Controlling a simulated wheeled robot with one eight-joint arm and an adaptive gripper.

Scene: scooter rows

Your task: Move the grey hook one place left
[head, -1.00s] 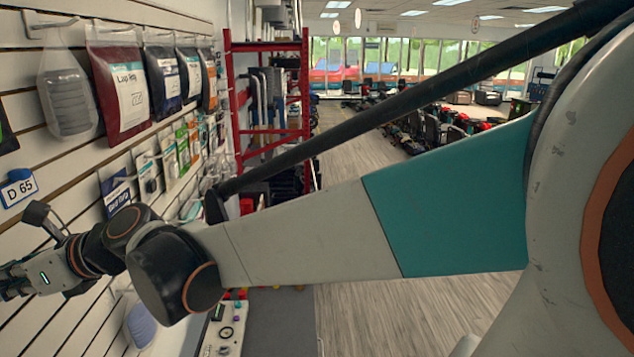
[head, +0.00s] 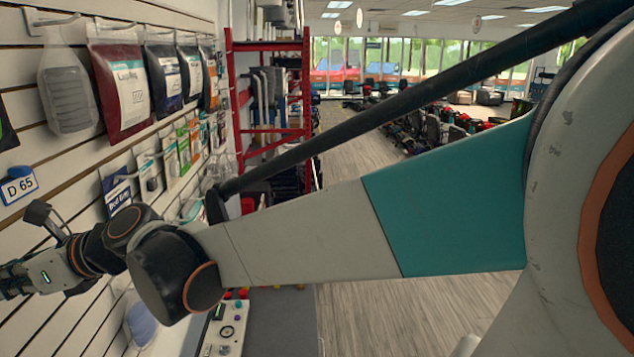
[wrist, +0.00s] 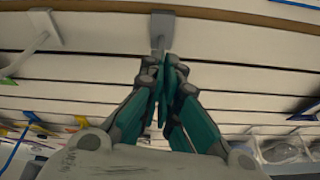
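The grey hook (wrist: 161,28) is on the slatted wall at the top middle of the wrist view. Its flat back plate sits at a slat groove, and its short prong points down toward my fingers. My gripper (wrist: 164,68) has its teal fingers drawn together at the prong's end, and they appear shut on it. The fingers hide the rest of the prong. In the head view my gripper (head: 12,283) is at the left edge, partly cut off, against the wall. I cannot make out the grey hook there.
A white hook (wrist: 43,30) is left of the grey one in the wrist view. Bagged goods such as a dark red pouch (head: 122,84) hang above my wrist. A blue-capped D 65 tag (head: 18,186) is on the wall.

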